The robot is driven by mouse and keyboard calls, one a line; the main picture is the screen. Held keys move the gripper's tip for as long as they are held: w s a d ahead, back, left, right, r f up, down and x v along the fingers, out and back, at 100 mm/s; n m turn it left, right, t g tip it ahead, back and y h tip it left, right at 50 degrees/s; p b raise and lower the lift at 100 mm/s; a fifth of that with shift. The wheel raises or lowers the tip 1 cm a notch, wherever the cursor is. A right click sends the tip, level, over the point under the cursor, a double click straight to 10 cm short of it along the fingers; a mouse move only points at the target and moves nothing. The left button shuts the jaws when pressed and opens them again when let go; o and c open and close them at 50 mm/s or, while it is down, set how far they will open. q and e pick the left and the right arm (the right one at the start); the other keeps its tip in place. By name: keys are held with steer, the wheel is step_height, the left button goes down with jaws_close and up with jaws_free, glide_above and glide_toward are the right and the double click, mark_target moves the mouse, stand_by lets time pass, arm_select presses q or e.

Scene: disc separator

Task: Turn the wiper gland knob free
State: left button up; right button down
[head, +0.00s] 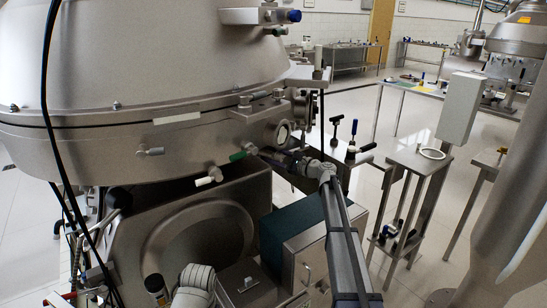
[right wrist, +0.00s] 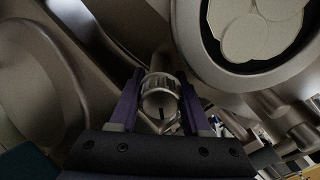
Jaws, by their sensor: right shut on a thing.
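The wiper gland knob, a ribbed silver round knob (right wrist: 160,97), sits between my fingers in the right wrist view, with a dark slot or mark on its face. My right gripper (right wrist: 158,92) is shut on it, one purple finger on each side. In the head view my right gripper (head: 268,154) reaches from the right to the lower right side of the big steel separator housing (head: 75,150). The gripper hides the knob there. My left gripper is not in view.
A green-ended handle (head: 239,156) and a white-tipped handle (head: 206,180) stick out of the housing left of my right gripper.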

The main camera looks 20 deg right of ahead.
steer(key=n, duration=1.3)
steer(key=shift+r+n, duration=0.1)
steer(key=shift+n, duration=0.3)
steer(key=n, duration=1.2)
steer(key=shift+s, duration=0.1)
steer(key=shift+n, duration=0.3)
steer(key=shift+c, duration=1.8)
jaws_free()
steer(key=shift+r, duration=0.1)
